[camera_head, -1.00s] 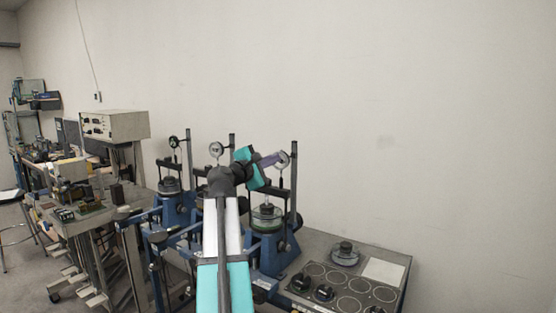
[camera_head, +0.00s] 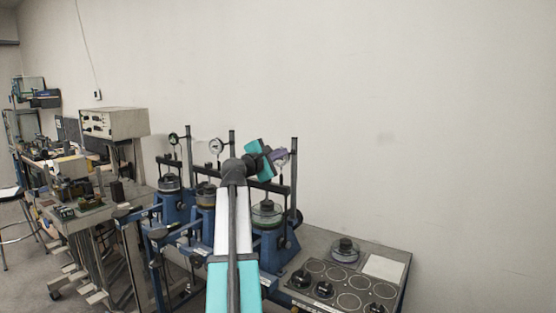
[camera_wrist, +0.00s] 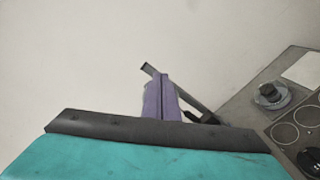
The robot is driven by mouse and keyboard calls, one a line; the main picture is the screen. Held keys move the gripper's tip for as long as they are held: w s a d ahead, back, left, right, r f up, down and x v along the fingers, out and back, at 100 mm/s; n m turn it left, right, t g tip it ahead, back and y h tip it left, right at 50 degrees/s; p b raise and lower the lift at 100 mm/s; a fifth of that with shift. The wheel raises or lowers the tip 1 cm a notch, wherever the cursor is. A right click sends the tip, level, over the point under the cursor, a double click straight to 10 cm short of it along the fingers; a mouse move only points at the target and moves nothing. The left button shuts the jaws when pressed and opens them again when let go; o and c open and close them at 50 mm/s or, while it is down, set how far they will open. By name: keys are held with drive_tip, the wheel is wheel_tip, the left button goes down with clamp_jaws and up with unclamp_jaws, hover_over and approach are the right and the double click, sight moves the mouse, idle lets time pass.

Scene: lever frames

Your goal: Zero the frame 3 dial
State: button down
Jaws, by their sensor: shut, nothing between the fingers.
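Three blue lever frames stand in a row against the wall. The nearest frame (camera_head: 272,238), on the right, has a tall dark post (camera_head: 293,170) and a cell (camera_head: 267,212); I take it for frame 3, but no number is readable. Its dial is mostly or wholly hidden by my gripper in the head view. My gripper (camera_head: 281,155) has purple fingers, shut and empty, at the dial's height beside the post. In the wrist view the fingers (camera_wrist: 160,98) overlap the tilted-looking post (camera_wrist: 149,69); no dial face shows there. Contact cannot be told.
The other two dials, the middle one (camera_head: 215,146) and the far one (camera_head: 173,138), stand to the left. A grey bench panel (camera_head: 348,285) with black knobs and round marks lies at the right. The wall above is clear.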

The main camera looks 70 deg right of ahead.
drive_tip(key=shift+x, duration=1.1)
drive_tip(key=shift+w+f, duration=0.15)
drive_tip(key=shift+w, duration=0.05)
drive_tip(key=shift+s+a+f, duration=0.1)
drive_tip(key=shift+s+f, duration=0.15)
drive_tip(key=shift+f, duration=0.2)
idle(0.5)
drive_tip(key=shift+s+r+p, duration=0.2)
drive_tip(key=shift+s+p, duration=0.1)
drive_tip(key=shift+s, duration=0.05)
drive_tip(key=shift+a, duration=0.15)
idle(0.3)
drive_tip(key=v, duration=0.5)
drive_tip(key=shift+w+a+p, duration=0.1)
drive_tip(key=shift+a+p, duration=0.2)
drive_tip(key=shift+a, duration=0.1)
idle(0.5)
